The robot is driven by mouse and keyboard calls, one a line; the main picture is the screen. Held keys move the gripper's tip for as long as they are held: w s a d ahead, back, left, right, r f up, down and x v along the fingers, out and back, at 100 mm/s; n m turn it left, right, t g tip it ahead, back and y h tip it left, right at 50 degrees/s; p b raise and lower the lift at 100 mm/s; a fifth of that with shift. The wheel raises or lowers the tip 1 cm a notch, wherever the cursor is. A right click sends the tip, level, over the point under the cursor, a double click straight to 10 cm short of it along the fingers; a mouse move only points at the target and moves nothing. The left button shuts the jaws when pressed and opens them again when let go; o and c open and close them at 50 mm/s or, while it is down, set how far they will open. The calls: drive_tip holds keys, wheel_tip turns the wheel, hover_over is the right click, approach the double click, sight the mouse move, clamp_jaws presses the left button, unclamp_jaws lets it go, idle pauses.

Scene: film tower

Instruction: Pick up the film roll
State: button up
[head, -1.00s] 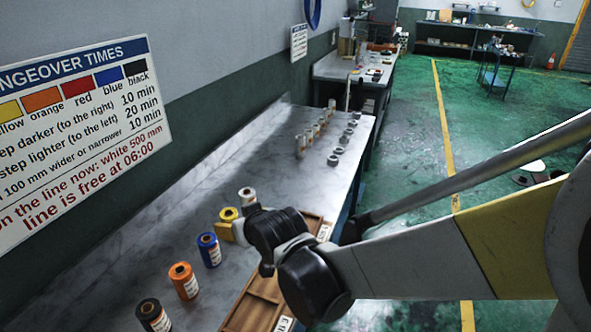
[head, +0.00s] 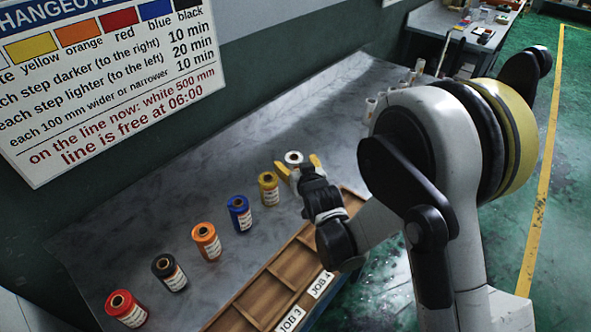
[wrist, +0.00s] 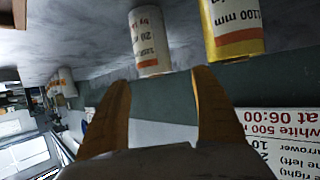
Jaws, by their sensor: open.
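Film rolls stand upright in a row on the grey bench: white (head: 293,157), yellow (head: 268,189), blue (head: 239,213), orange (head: 206,241), black (head: 169,272) and red (head: 126,308). My gripper (head: 297,166) is open, its yellow fingers near the white roll at the row's far end. In the wrist view, which is upside down, the white roll (wrist: 148,42) stands just beyond the empty gap between the fingertips (wrist: 162,77). The yellow roll (wrist: 232,28) is beside it, to the right. The fingers do not appear to touch either roll.
A wooden tray (head: 262,293) with compartments labelled JOB 3 and JOB 4 lies along the bench's front edge. A wall sign (head: 110,80) hangs behind. Small cylinders (head: 397,88) stand farther along the bench. Bare bench (head: 150,215) lies behind the rolls.

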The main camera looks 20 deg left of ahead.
sight(295, 161)
drive_tip(key=x, duration=0.1)
drive_tip(key=b+x, duration=0.1)
drive_tip(key=x, duration=0.1)
drive_tip(key=b+x, duration=0.1)
drive_tip(key=shift+w+d+f, duration=0.25)
drive_tip(key=shift+f, duration=0.25)
drive_tip(key=shift+w+a+f, duration=0.1)
drive_tip(key=shift+w+a, duration=0.1)
drive_tip(key=shift+w, duration=0.05)
drive_tip(key=c, duration=1.4)
